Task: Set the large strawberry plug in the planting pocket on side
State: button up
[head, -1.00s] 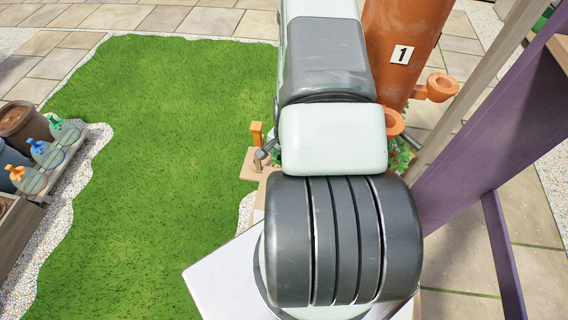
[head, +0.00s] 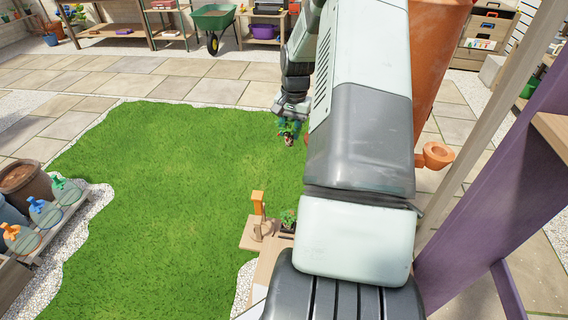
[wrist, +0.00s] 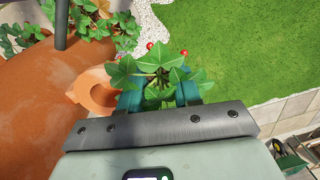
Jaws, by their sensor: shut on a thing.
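My gripper (head: 289,128) is shut on a leafy green strawberry plug (head: 289,139), held in the air over the lawn. In the wrist view the plug's leaves (wrist: 160,68) spread between the teal fingers (wrist: 160,98), with small red berries beyond; its root part is hidden. The terracotta planter (head: 440,65) stands right of my arm, partly hidden by it.
Strawberry plants (wrist: 95,20) grow at the planter's top, near a dark upright rod (wrist: 61,20). A small tray with a plant (head: 288,219) and a wooden stand (head: 258,228) are below. A purple post (head: 490,190) is at right. The lawn (head: 170,190) is open.

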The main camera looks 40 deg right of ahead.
jog(key=s+d+r+m, duration=0.4)
jog(key=d+r, duration=0.4)
jog(key=r, duration=0.2)
notch_tip(320, 180, down, 8)
jog(key=shift+s+a+r, duration=0.15)
jog(key=shift+s, duration=0.1)
jog(key=shift+f, duration=1.2)
dwell(0.6)
jog(key=o, duration=1.3)
jog(key=shift+c, duration=0.2)
jog(key=shift+r, duration=0.1)
notch_tip(320, 180, up, 9)
dwell(0.8)
dwell(0.4)
